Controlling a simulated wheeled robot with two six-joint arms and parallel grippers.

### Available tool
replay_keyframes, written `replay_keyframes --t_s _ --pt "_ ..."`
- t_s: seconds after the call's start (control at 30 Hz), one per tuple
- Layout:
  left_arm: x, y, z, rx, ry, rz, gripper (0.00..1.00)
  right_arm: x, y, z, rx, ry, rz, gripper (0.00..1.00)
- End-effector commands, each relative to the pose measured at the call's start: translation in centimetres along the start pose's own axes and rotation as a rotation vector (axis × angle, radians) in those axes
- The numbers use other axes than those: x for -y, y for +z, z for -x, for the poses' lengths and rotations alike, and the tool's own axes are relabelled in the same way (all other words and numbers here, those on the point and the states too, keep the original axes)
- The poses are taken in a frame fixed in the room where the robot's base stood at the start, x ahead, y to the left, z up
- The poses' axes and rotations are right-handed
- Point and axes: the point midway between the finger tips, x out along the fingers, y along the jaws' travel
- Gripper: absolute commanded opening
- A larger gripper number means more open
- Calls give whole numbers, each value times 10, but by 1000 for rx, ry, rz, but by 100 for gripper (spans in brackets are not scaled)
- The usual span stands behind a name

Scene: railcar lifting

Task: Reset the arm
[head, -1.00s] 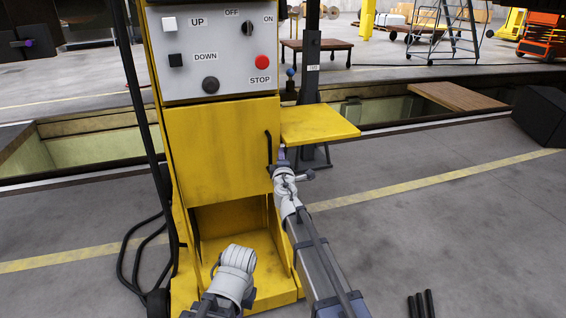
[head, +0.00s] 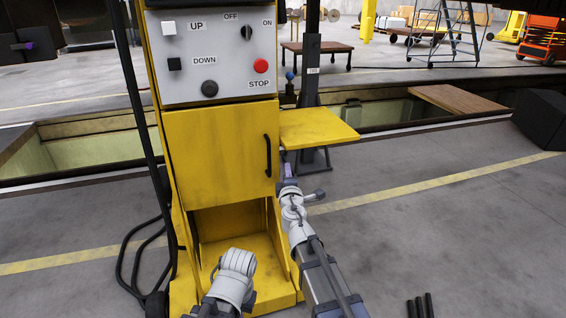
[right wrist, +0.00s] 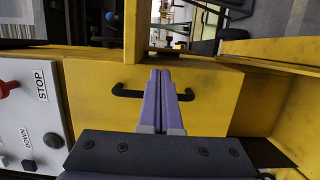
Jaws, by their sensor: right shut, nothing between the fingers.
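My right gripper (head: 286,168) shows in the head view just right of the yellow cabinet's closed door (head: 218,155) and black handle (head: 268,155). In the right wrist view, its purple fingers (right wrist: 160,75) are together and empty. There they overlap the middle of the handle (right wrist: 128,94) in the picture; contact cannot be seen. In the head view, a white joint of my other arm (head: 238,265) is low in front of the cabinet; its left gripper cannot be made out.
The grey control panel (head: 215,55) has UP, DOWN and STOP controls. A yellow side shelf (head: 318,127) juts out right of the door, above my right gripper. A dark jack stand (head: 312,85) is behind it. Black cables (head: 135,250) hang left.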

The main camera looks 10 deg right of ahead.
Motion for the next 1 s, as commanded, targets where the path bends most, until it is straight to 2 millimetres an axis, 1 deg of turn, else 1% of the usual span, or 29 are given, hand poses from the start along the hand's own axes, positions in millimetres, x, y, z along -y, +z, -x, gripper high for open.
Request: replay_keyframes --t_s 0.03,0.1,0.2,0.3,0.47,0.57,0.63,0.67,0.7,0.77,0.8,0.83,0.87,0.9,0.97,1.0 --pt "0 0 0 0 0 0 0 0 5 19 0 0 0 0" --pt "0 0 0 0 0 0 0 0 8 33 0 0 0 0" --pt "0 0 0 0 0 0 0 0 12 48 0 0 -1 0" --pt "0 0 0 0 0 0 0 0 14 55 0 0 -1 0" --pt "0 0 0 0 0 0 0 0 15 57 6 -2 -8 0" --pt "0 0 0 0 0 0 0 4 23 61 64 -17 -74 0" --pt "0 0 0 0 0 0 0 14 36 68 149 -51 -171 0" --pt "0 0 0 0 0 0 0 21 41 73 195 -74 -223 0" --pt "0 0 0 0 0 0 0 33 49 82 266 -116 -299 0" --pt "0 0 0 0 0 0 0 58 59 99 377 -199 -413 0" --pt "0 0 0 0 0 0 0 77 62 113 450 -266 -484 0" --pt "0 0 0 0 0 0 0 91 63 124 504 -321 -534 0" --pt "0 0 0 0 0 0 0 106 62 137 555 -381 -581 0" --pt "0 0 0 0 0 0 0 126 59 156 621 -466 -636 0" --pt "0 0 0 0 0 0 0 152 50 185 708 -596 -703 0" --pt "0 0 0 0 0 0 0 166 43 203 754 -676 -735 0"
